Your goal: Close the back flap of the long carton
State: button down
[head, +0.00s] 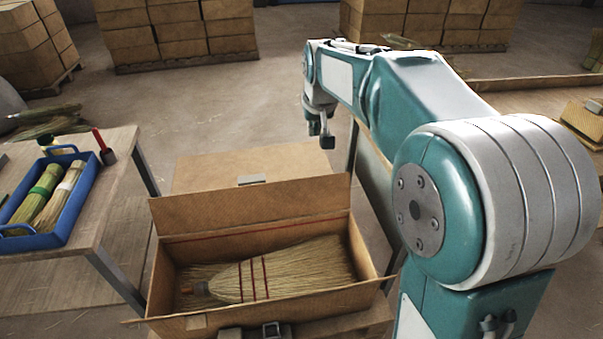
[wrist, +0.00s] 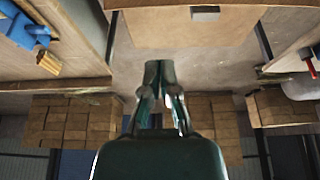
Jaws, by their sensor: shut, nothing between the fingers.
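The long carton (head: 365,262) is open at the bottom centre of the head view. A straw broom (head: 290,272) with red bindings lies inside it. The carton's back flap (head: 255,206) stands up along the far side, roughly upright. My gripper (head: 321,128) is beyond the flap and above it, to the right of its middle, apart from the carton. In the wrist view my gripper (wrist: 160,75) has its fingers together with nothing between them. The carton's near edge is partly cut off by the frame's bottom.
A brown panel (head: 215,172) with a grey piece on it lies behind the flap. A side table (head: 95,230) at left carries a blue tray (head: 72,212) with brushes. Another table (head: 520,92) is at right. Stacked boxes (head: 180,30) stand far back. Floor between is clear.

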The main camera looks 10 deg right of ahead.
jog(key=w+d+f, duration=0.2)
jog(key=w+f, duration=0.9)
jog(key=w, duration=0.3)
jog(key=w+f, duration=0.3)
jog(key=f, duration=0.7)
jog(key=w+a+f+g, duration=0.1)
jog(key=w+f, duration=0.2)
jog(key=f, duration=0.8)
jog(key=shift+w+a+f, duration=0.15)
jog(key=shift+w+f, duration=0.05)
jog(key=shift+w, duration=0.05)
jog(key=shift+s, duration=0.1)
jog(key=shift+s+r+t, duration=0.1)
jog(key=shift+r+t, duration=0.05)
jog(key=shift+t, duration=0.15)
